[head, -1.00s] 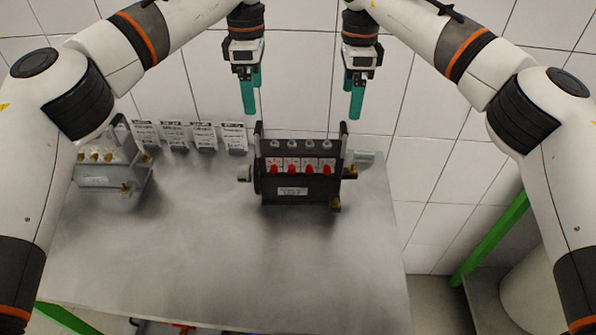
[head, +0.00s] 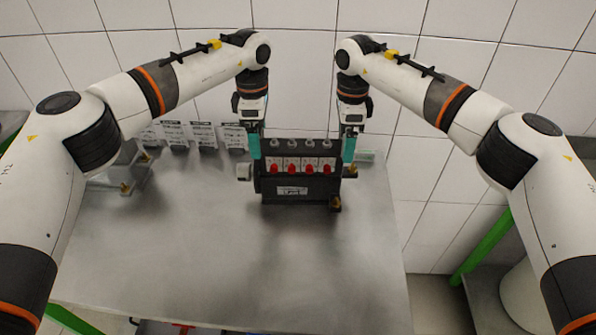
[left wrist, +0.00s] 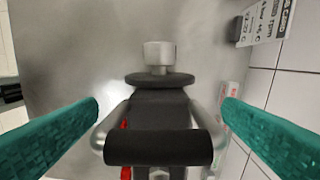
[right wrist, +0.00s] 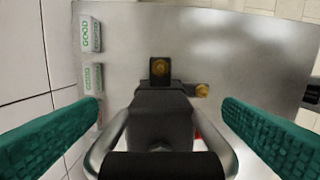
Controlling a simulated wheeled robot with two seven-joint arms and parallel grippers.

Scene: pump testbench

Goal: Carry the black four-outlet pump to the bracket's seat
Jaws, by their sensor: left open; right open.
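The black four-outlet pump (head: 298,186) stands upright at the back of the metal table, with several red parts along its front and a white label. My left gripper (head: 254,147) is open at the pump's left end; in the left wrist view its teal fingers flank a black-gripped handle (left wrist: 160,148) without closing on it. My right gripper (head: 349,150) is open at the right end; in the right wrist view its fingers lie either side of the other handle (right wrist: 160,165).
A grey device with brass fittings (head: 128,180) stands at the back left, partly hidden by my left arm. Several label cards (head: 204,136) stand along the back edge. Small boxes marked GOOD (right wrist: 93,80) lie beyond the pump's right end. The table's front and middle (head: 220,260) are clear.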

